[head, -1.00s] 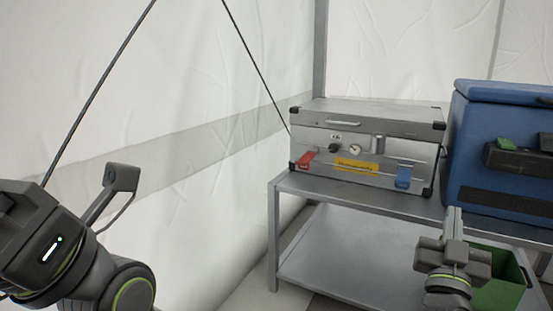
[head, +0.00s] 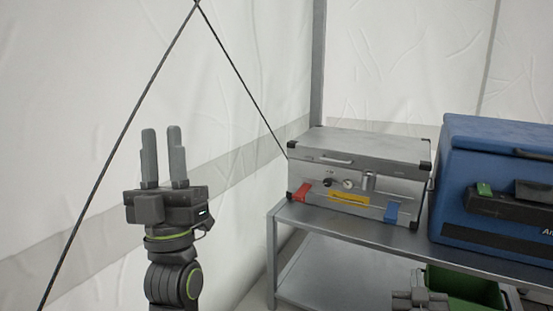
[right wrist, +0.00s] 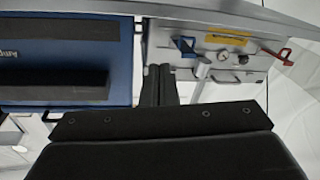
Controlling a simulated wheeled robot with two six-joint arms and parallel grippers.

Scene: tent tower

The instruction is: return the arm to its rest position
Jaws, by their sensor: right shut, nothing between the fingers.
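My left gripper (head: 163,155) stands upright at the left of the head view. Its two grey fingers point up with a gap between them, and nothing is held. My right gripper (head: 418,290) shows only in part at the bottom edge of the head view, in front of the metal table. In the right wrist view its dark fingers (right wrist: 160,85) are together and empty, seen against the side of the silver case and apart from the blue cooler.
A silver case (head: 362,157) with red and blue latches sits on the metal table (head: 345,232). A blue cooler (head: 480,150) stands to its right. A green bin (head: 465,288) is below at the right. A dark cord (head: 125,130) runs along the white tent wall.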

